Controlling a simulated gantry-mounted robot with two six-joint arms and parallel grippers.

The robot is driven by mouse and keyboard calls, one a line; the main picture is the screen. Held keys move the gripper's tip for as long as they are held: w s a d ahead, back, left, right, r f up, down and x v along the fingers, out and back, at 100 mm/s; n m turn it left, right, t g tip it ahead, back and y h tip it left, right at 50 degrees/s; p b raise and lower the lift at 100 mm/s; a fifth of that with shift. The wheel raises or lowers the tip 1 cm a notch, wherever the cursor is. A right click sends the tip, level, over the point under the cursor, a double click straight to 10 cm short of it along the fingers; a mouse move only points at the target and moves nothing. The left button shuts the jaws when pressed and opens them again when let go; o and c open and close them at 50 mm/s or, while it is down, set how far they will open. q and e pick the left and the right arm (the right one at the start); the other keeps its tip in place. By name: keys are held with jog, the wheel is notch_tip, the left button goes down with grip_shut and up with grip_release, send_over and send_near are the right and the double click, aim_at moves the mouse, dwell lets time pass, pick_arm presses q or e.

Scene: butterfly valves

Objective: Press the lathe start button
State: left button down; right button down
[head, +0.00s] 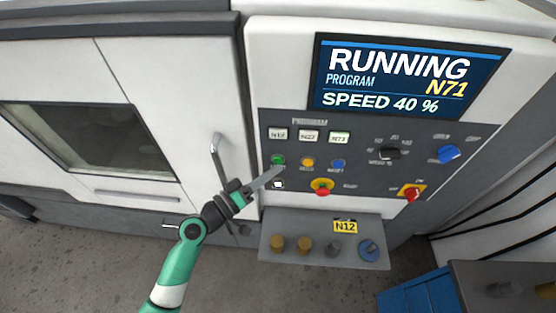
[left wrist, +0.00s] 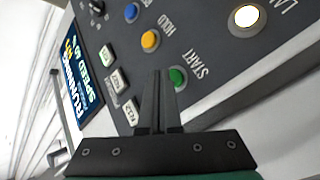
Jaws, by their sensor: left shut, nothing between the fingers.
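The green start button (head: 277,160) is on the lathe's dark control panel, at the left of a row with a yellow and a blue button. It also shows in the left wrist view (left wrist: 178,77), labelled START. My left gripper (head: 278,170) is shut and empty, its fingertips close below the start button in the head view. In the left wrist view the closed fingertips (left wrist: 158,74) appear just beside the green button; I cannot tell whether they touch it. The screen (head: 405,78) reads RUNNING, program N71, speed 40 %. My right gripper is not in view.
The yellow hold button (head: 307,162) and blue reset button (head: 338,163) sit beside the start button. A red emergency knob (head: 322,187) and a red switch (head: 411,192) are lower. A shelf (head: 285,260) with several knobs and an N12 tag juts out below. A door handle (head: 217,155) is at left.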

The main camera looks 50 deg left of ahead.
pick_arm(q)
jog(key=shift+s+d, duration=0.1)
jog(key=shift+s+d+p, duration=0.45)
jog(key=shift+s+d, duration=1.25)
jog(key=shift+s, duration=0.2)
jog(key=shift+d, duration=0.1)
dwell(0.3)
